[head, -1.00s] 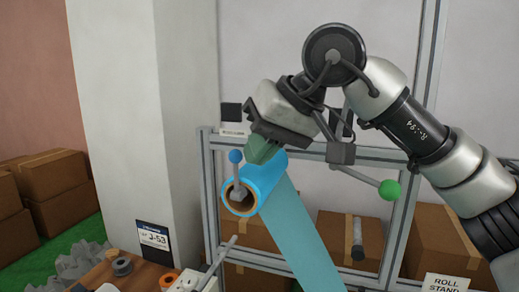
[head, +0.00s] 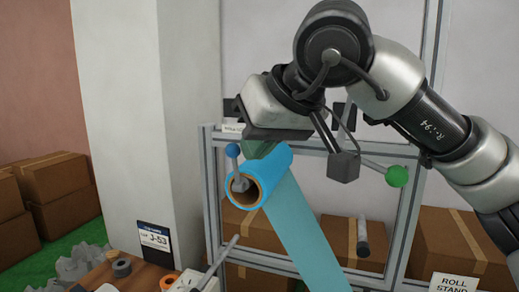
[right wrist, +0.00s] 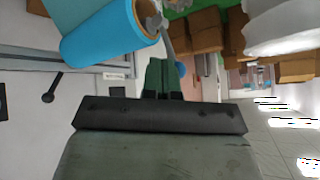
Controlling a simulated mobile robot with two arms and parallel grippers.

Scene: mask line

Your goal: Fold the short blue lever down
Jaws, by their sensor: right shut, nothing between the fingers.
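The short blue lever is a grey rod with a blue ball knob (head: 233,150). It stands up, nearly vertical, at the open end of the blue film roll (head: 268,172). My right gripper (head: 262,148) is above the roll's near end, just right of the knob, its green fingers shut and empty. The roll hides part of the fingertips in the head view. In the right wrist view, the shut fingers (right wrist: 160,76) have the blue knob (right wrist: 181,69) close on their right; I cannot tell whether they touch. My left gripper is not in view.
A longer lever with a green knob (head: 397,176) sticks out at right below my right arm. The grey frame (head: 208,200) surrounds the roll, with film hanging down. Cardboard boxes (head: 430,245) stand behind. A wooden bench (head: 125,275) with small items is at lower left.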

